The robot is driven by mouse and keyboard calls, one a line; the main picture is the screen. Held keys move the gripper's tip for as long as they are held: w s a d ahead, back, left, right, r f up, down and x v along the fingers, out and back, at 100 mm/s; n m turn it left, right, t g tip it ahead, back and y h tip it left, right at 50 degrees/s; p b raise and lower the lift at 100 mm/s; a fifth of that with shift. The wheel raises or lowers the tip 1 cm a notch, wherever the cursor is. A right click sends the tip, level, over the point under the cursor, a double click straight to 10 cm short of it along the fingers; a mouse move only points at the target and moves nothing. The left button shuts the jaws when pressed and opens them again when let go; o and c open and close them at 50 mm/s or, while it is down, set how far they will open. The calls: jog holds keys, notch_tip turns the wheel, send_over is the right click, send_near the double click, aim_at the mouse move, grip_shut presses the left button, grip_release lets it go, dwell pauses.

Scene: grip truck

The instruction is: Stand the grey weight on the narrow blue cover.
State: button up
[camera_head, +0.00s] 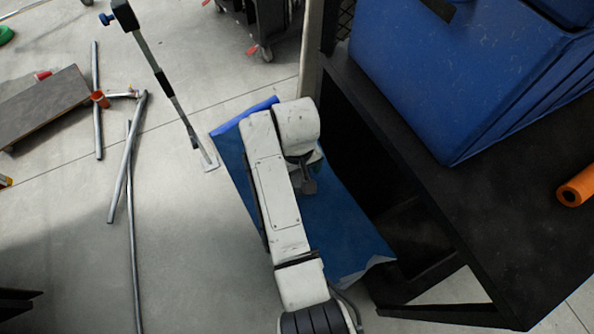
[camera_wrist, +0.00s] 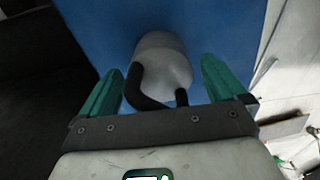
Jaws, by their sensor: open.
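The narrow blue cover (camera_head: 340,225) lies spread on the floor beside the black bench, partly hidden under my arm in the head view; it fills the upper middle of the wrist view (camera_wrist: 100,30). The grey weight (camera_wrist: 165,62), a pale rounded body with a dark looped handle, is against the blue cover in the wrist view. Its handle points toward my gripper (camera_wrist: 160,68). The green fingers are open, one on each side of the weight, with gaps visible. In the head view my arm hides most of the gripper area, and I cannot make out the weight clearly.
A black bench (camera_head: 500,210) with a large blue case (camera_head: 450,70) and an orange roll (camera_head: 577,187) stands close on the right. Metal tubes (camera_head: 125,160) and a stand (camera_head: 165,85) are on the left. Bare floor lies between them and the cover.

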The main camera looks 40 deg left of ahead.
notch_tip(320, 180, up, 12)
jog(key=shift+r+p, duration=0.15)
jog(key=shift+p, duration=0.3)
